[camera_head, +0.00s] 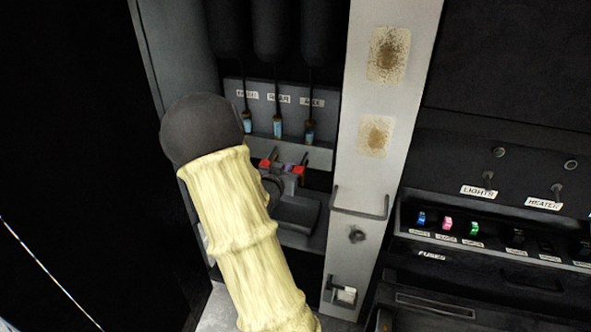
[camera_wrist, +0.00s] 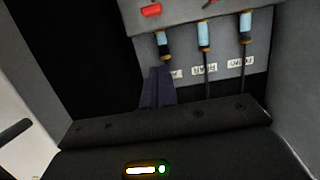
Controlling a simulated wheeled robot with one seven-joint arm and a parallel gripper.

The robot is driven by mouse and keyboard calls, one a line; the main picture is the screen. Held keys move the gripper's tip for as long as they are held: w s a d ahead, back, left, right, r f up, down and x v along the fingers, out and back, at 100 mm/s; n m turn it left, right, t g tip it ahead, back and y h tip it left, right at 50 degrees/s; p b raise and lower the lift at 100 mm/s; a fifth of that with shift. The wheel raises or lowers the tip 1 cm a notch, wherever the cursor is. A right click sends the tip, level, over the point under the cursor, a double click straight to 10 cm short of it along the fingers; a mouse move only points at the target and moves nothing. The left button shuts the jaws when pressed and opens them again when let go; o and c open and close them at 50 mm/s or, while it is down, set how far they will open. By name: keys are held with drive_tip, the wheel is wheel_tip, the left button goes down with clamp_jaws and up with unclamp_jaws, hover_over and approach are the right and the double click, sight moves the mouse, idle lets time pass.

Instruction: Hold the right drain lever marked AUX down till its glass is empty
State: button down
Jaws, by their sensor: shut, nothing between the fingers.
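The right glass (camera_head: 309,129), under the AUX label (camera_head: 313,103), is the right one of three small glasses in the cabinet; blue shows in it. In the wrist view the panel appears upside down, and this glass (camera_wrist: 164,46) is at the left. The right lever (camera_head: 299,170) has a red end, which also shows at the top left of the wrist view (camera_wrist: 151,11). My gripper (camera_wrist: 158,72) is shut and empty, its dark purple fingers over the panel near that glass, apart from the lever in the picture. In the head view my sleeved arm hides much of it.
The middle (camera_head: 278,127) and left (camera_head: 247,122) glasses stand beside it. Another red lever end (camera_head: 265,163) is to the left. A pale post with a bar handle (camera_head: 360,212) bounds the cabinet on the right. Beyond it are switches and a fuse row (camera_head: 447,224).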

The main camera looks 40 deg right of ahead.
drive_tip(key=shift+d, duration=0.1)
drive_tip(key=p, duration=0.2)
hover_over(296, 169)
drive_tip(key=s+a, duration=0.1)
drive_tip(key=a, duration=0.1)
wheel_tip(296, 169, down, 2)
drive_tip(key=f, duration=0.3)
drive_tip(key=f+p, duration=0.1)
drive_tip(key=shift+s+d+f, duration=0.2)
drive_tip(key=shift+s+f, duration=0.05)
drive_tip(key=shift+f, duration=0.05)
drive_tip(key=shift+s, duration=0.15)
drive_tip(key=shift+f, duration=0.1)
